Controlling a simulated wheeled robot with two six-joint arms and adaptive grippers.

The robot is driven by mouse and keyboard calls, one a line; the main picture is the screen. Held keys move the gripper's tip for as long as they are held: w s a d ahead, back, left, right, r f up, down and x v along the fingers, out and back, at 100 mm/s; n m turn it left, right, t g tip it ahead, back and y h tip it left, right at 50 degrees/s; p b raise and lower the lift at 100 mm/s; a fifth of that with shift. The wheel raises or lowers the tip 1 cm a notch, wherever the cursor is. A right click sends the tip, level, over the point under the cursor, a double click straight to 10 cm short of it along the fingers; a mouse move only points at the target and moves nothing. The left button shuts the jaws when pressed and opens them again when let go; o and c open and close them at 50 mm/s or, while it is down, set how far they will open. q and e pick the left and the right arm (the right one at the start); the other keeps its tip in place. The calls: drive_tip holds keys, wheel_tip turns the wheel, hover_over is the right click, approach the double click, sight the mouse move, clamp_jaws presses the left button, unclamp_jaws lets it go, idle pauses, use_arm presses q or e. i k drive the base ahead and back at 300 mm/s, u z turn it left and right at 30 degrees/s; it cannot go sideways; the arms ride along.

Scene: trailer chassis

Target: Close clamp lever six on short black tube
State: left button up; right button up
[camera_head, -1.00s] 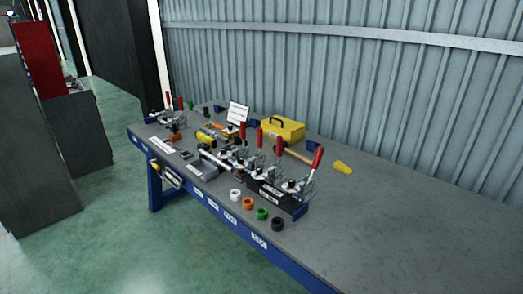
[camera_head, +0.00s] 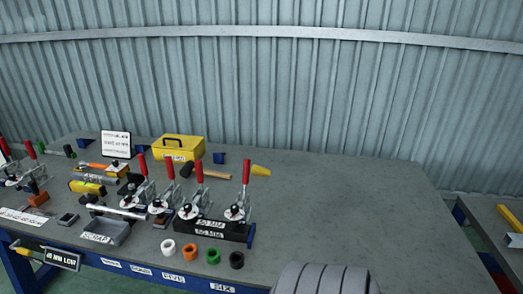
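Toggle clamps with red levers stand in a row on the workbench. The rightmost clamp (camera_head: 238,209) is on a black block (camera_head: 214,230) above the bench label SIX (camera_head: 222,288); its red lever (camera_head: 246,171) stands upright. The clamp to its left (camera_head: 198,206) also has its red lever (camera_head: 199,172) upright. A short black tube or ring (camera_head: 237,260) lies on the bench in front of the block. I cannot tell whether any tube sits under the clamps. Neither of my grippers shows in this view.
White (camera_head: 168,247), orange (camera_head: 190,252) and green rings (camera_head: 213,256) lie along the front edge. A yellow toolbox (camera_head: 178,149) and a hammer (camera_head: 214,174) lie behind the clamps. The bench right of the clamps is clear. Another table (camera_head: 490,230) stands at right.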

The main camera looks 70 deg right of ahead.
sight(247, 162)
drive_tip(key=z, duration=0.65)
drive_tip(key=i, duration=0.65)
drive_tip(key=z, duration=0.7)
